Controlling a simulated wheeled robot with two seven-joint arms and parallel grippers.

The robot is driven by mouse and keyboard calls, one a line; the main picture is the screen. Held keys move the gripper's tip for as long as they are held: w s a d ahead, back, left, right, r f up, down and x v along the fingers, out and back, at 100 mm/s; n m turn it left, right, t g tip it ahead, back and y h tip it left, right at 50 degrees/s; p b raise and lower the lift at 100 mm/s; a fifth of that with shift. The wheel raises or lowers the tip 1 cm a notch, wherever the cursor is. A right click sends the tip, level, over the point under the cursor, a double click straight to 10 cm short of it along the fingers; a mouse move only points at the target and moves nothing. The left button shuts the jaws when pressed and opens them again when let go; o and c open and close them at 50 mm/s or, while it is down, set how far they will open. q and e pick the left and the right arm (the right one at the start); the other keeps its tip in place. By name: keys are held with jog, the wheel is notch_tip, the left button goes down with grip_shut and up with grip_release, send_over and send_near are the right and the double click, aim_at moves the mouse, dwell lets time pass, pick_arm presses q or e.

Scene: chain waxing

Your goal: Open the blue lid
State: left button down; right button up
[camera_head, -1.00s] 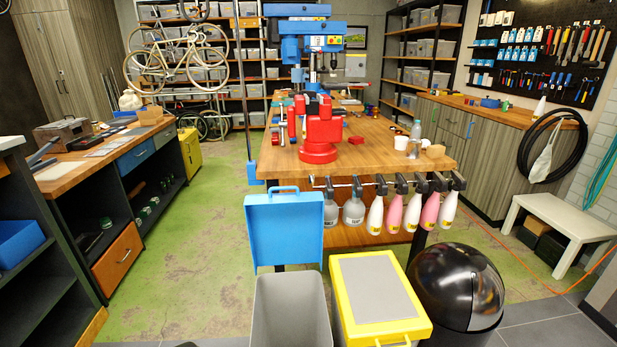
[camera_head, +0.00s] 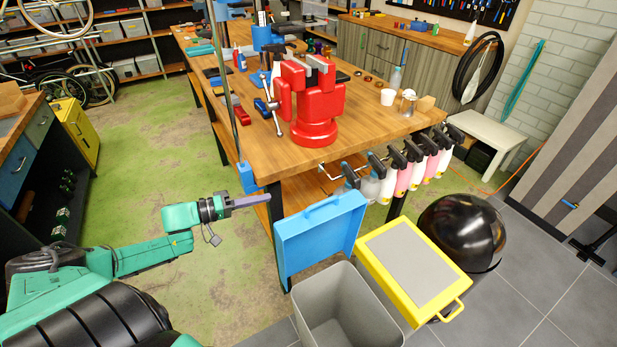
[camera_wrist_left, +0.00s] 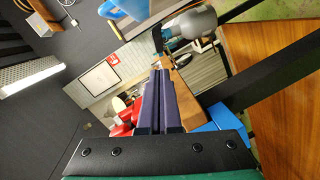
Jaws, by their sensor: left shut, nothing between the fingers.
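The blue lid (camera_head: 320,237) stands raised and tilted up at the back of a grey bin (camera_head: 345,310), in front of the workbench. The bin's mouth is uncovered. My left gripper (camera_head: 268,197) is shut and empty, level with the lid's top, a short way left of it and apart from it. Its fingers (camera_wrist_left: 160,105) show closed together in the left wrist view. A blue edge (camera_wrist_left: 122,8) at the top of that view may be part of the lid. My right gripper is not in view.
A yellow-lidded bin (camera_head: 413,258) and a black round bin (camera_head: 462,232) stand to the right. The wooden workbench (camera_head: 240,100) carries a red vise (camera_head: 312,105). Spray bottles (camera_head: 405,170) hang on its front edge. Open green floor (camera_head: 150,160) lies on the left.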

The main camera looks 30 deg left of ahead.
pick_arm(q)
jog(key=d+r+g+h, duration=0.1)
jog(key=d+r+h, duration=0.1)
jog(key=d+r, duration=0.3)
jog(key=w+d, duration=0.1)
jog(key=d, duration=0.1)
jog(key=w+d+p, duration=0.1)
jog(key=w+d, duration=0.1)
jog(key=d, duration=0.1)
jog(key=w+d+f, duration=0.1)
jog(key=w+d, duration=0.1)
jog(key=d, duration=0.1)
jog(key=shift+s+d+f, duration=0.1)
jog(key=shift+d+f, duration=0.05)
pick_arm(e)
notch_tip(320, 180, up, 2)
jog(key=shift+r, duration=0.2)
pick_arm(q)
jog(key=shift+f, duration=0.1)
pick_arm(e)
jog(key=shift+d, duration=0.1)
